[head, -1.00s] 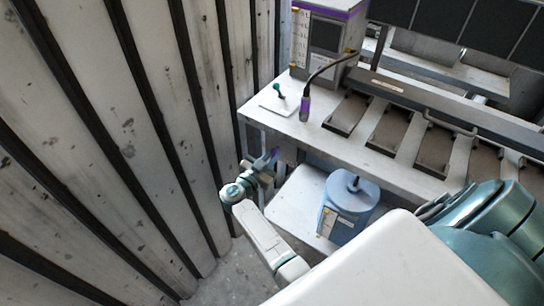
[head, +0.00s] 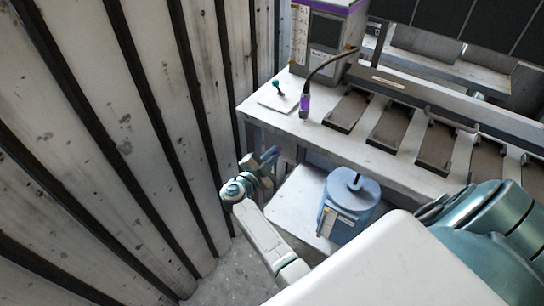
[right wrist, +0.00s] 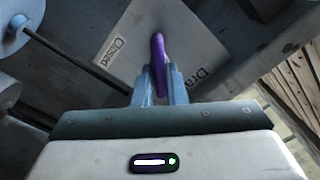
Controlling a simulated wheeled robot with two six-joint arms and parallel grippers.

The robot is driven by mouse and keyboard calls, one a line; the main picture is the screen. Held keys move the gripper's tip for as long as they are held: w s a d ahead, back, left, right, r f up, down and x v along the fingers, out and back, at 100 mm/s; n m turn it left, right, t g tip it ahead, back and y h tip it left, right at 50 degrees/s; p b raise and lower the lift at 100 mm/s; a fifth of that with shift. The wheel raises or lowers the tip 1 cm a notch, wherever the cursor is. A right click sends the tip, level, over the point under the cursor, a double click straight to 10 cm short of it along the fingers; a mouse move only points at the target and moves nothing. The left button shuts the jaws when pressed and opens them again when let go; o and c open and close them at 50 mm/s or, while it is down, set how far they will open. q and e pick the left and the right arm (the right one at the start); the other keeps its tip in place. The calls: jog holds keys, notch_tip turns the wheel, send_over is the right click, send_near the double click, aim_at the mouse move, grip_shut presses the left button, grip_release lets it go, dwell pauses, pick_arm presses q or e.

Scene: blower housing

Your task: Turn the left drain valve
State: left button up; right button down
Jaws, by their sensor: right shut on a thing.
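My right gripper (head: 270,158) is at the left end of the bench, below its top. In the right wrist view my right gripper (right wrist: 157,86) is shut on a purple valve handle (right wrist: 158,58). The handle looks like a narrow upright lever between the two fingers. Behind it is a pale label plate (right wrist: 128,32) with "Closed" on the left and a partly hidden word starting "Dra" on the right. In the head view the handle cannot be made out at the fingers. My left gripper is not in view.
A white bench (head: 270,119) carries a grey cabinet (head: 325,40), a purple-ended hose (head: 304,103) and several dark trays. A blue canister (head: 346,208) stands on a lower white platform (head: 294,206) beside my right arm. A corrugated wall (head: 90,150) is close on the left.

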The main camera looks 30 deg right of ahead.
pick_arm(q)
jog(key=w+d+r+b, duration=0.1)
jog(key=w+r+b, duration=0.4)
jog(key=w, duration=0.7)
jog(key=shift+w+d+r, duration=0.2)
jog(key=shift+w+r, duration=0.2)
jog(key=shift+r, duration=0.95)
pick_arm(e)
jog(key=shift+s+f+m, duration=0.1)
jog(key=shift+f+m, duration=0.05)
jog(key=shift+m, duration=2.15)
jog(key=shift+f+m, duration=0.15)
jog(key=shift+m, duration=2.15)
jog(key=c, duration=1.5)
grip_release()
jog(key=shift+o, duration=0.2)
